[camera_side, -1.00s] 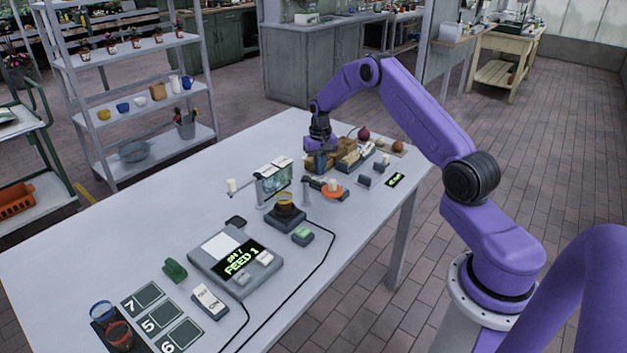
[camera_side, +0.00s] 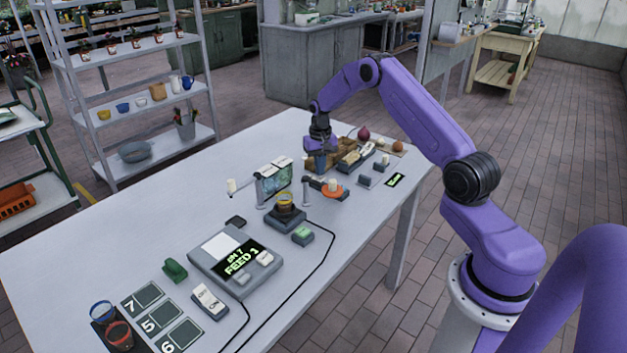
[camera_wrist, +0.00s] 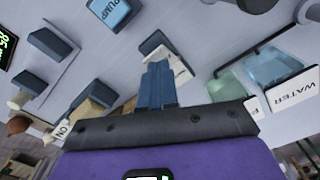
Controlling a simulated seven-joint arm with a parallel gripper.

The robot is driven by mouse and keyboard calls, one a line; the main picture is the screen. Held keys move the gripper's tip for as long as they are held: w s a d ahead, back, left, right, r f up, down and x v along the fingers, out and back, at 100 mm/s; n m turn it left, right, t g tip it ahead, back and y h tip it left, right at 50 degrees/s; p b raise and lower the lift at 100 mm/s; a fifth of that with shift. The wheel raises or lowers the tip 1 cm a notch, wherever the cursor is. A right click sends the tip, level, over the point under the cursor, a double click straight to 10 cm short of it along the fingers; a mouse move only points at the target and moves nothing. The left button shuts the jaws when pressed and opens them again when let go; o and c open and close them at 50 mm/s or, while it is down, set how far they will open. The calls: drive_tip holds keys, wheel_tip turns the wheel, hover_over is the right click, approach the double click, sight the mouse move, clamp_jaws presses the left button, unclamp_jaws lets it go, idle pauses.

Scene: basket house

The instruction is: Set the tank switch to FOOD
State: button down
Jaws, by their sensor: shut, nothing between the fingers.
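My gripper (camera_side: 321,168) is shut and empty, fingers pointing down over the far part of the table. In the wrist view the blue fingers (camera_wrist: 158,72) are together, beside or over a small dark block with a white lettered label (camera_wrist: 182,68). The fingers cover part of this block, and its word cannot be read. It may be the tank switch; contact cannot be told. A clear tank (camera_wrist: 268,65) with a WATER label (camera_wrist: 292,92) is right of the fingers. The greenish tank (camera_side: 274,180) also shows in the side view, left of my gripper.
A blue PUMP block (camera_wrist: 114,12) lies upper left in the wrist view. In the side view, an orange disc (camera_side: 332,192) and a dark cup stand (camera_side: 286,215) are close by. A console (camera_side: 228,262) reads FEED 1.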

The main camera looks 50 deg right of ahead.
sight(320, 179)
drive_tip(key=shift+f, duration=1.15)
idle(0.9)
drive_tip(key=shift+r, duration=3.5)
drive_tip(key=s+a+r+n, duration=0.3)
drive_tip(key=s+a+r, duration=0.1)
drive_tip(key=a, duration=0.5)
drive_tip(key=s+a+r+n, duration=0.3)
drive_tip(key=s+a+r, duration=0.1)
drive_tip(key=a, duration=0.5)
drive_tip(key=s+a+r+n, duration=0.3)
drive_tip(key=s+a+r, duration=0.1)
drive_tip(key=a, duration=0.5)
drive_tip(key=s+a+r+n, duration=0.1)
drive_tip(key=s+a+n, duration=0.1)
drive_tip(key=s, duration=0.5)
drive_tip(key=s+a+r+n, duration=0.2)
drive_tip(key=s+a, duration=0.1)
drive_tip(key=s, duration=0.3)
drive_tip(key=s+d+n, duration=0.2)
drive_tip(key=s+n, duration=0.3)
drive_tip(key=s, duration=1)
drive_tip(key=shift+d+f+n, duration=0.3)
drive_tip(key=shift+d+f, duration=0.05)
drive_tip(key=shift+f, duration=0.05)
